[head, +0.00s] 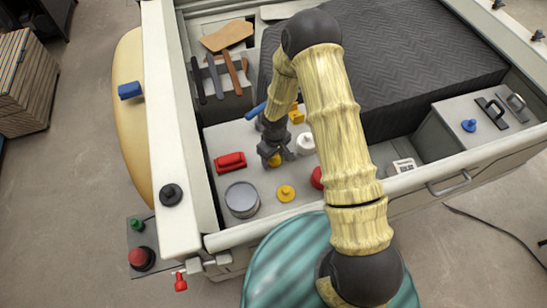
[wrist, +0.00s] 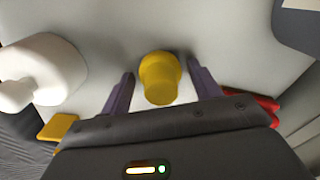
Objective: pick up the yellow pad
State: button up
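A yellow rounded piece (head: 275,160) sits on the grey tray floor (head: 262,178) beneath my gripper (head: 273,152). In the wrist view this yellow piece (wrist: 160,77) shows between the two fingers, with a gap on each side. My gripper (wrist: 160,88) is open and empty. A second yellow piece (head: 286,193), round with a raised middle, lies nearer my body. A third yellow piece (head: 296,115) lies farther back, and a flat yellow piece (wrist: 58,127) shows at lower left in the wrist view. I cannot tell which one is the pad.
A white bottle (head: 305,144) stands close to the right of my gripper. A red piece (head: 230,161) lies to the left, with a grey round tin (head: 242,199) nearer. A red round thing (head: 317,178) is partly behind my arm. Upright tools (head: 232,72) stand at the back.

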jog(key=c, duration=0.8)
jog(key=shift+o, duration=0.2)
jog(key=shift+r, duration=0.1)
notch_tip(320, 180, up, 10)
jog(key=b, duration=0.3)
jog(key=shift+o, duration=1.2)
jog(key=shift+c, duration=0.8)
